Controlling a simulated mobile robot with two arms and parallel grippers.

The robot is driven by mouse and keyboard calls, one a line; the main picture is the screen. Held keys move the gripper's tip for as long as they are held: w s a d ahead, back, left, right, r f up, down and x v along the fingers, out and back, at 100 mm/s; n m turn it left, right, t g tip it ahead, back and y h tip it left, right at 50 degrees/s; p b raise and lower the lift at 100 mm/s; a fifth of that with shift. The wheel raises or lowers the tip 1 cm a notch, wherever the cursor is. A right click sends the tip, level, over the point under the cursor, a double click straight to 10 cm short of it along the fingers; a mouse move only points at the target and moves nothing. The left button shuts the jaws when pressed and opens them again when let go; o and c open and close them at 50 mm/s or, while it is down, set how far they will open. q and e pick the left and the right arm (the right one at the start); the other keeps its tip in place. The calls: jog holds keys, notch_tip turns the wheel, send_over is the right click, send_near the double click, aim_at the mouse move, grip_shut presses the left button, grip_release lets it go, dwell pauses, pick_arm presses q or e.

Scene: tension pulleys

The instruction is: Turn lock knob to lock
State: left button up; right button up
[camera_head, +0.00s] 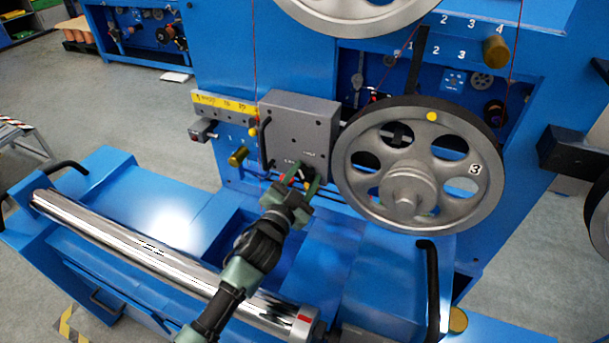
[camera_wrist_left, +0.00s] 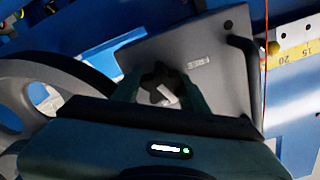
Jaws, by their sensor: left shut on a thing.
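The lock knob (camera_wrist_left: 160,86) is a dark, lobed knob with a pale pointer, low on the face of a grey box (camera_head: 298,117). The box's face also fills the middle of the left wrist view (camera_wrist_left: 195,45). My left gripper (camera_head: 303,179) is at the box's lower edge, with its green fingers on both sides of the knob, shut on it. In the left wrist view, the fingers (camera_wrist_left: 161,92) flank the knob. A small label that seems to read FREE is beside it. The fingers hide part of the knob in the head view. My right gripper is not in view.
A large spoked wheel (camera_head: 362,168) stands close right of the box. A black handle (camera_head: 266,143) is on the box's left side, with a brass knob (camera_head: 238,157) further left. A shiny roller (camera_head: 150,252) runs across the front.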

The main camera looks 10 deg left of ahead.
pick_arm(q)
jog(key=shift+m, duration=2.3)
jog(key=o, duration=1.4)
